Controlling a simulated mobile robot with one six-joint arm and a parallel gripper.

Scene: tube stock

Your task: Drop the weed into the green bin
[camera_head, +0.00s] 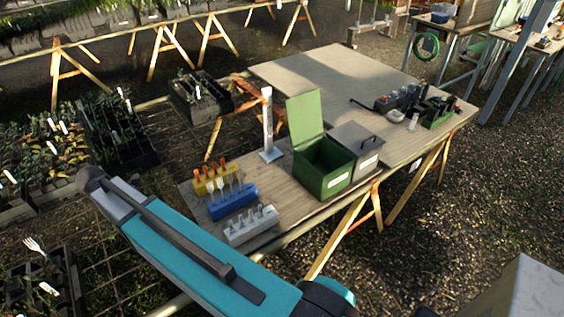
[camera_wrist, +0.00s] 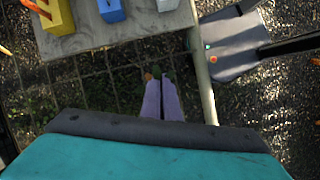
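The green bin (camera_head: 336,185) stands on the wooden table in the head view, its lighter green lid (camera_head: 304,118) raised at the back. Its inside is shaded, and I see nothing in it. My gripper (camera_wrist: 158,77) shows in the wrist view as two lilac fingers close together, with small orange and green spots at the tips. It points at the ground beside the table edge, and no held object can be made out. The head view shows my teal arm but not the gripper. I cannot pick out the weed among the plants.
A grey lidded box (camera_head: 357,149) adjoins the bin on the right. Yellow (camera_head: 215,180), blue (camera_head: 232,202) and white (camera_head: 251,226) tool holders stand to its left, near a pale post (camera_head: 268,125). Plant trays (camera_head: 113,137) lie at left. The table's far part (camera_head: 325,70) is clear.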

